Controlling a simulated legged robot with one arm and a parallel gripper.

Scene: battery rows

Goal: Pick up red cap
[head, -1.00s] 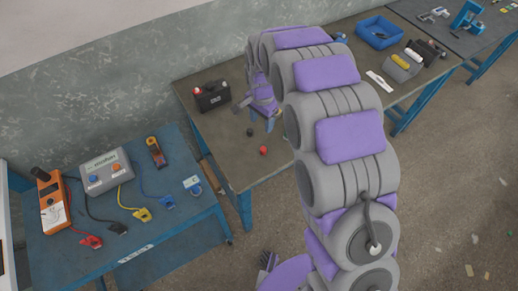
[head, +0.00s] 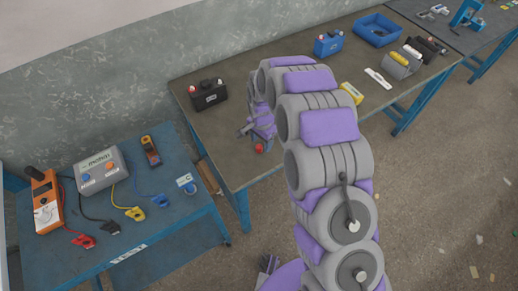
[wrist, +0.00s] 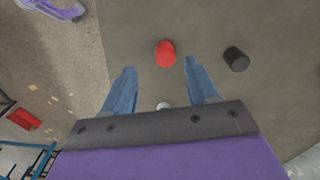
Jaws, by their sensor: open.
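The red cap (head: 259,148) stands on the brown table near its front edge, close to my gripper (head: 261,133) in the head view. In the wrist view the red cap (wrist: 166,54) lies just beyond the tips of my gripper (wrist: 160,66), roughly in line with the gap. The blue fingers are spread apart with nothing held between them. A black cap (wrist: 236,59) stands to the right of the right finger in the wrist view; my arm hides it in the head view.
A black battery (head: 208,95) stands behind on the brown table (head: 230,165). A blue battery (head: 328,44), a blue tray (head: 377,30) and a yellow object (head: 351,93) are farther right. A blue bench (head: 165,235) at left holds a tester (head: 45,200) and a grey box (head: 101,171).

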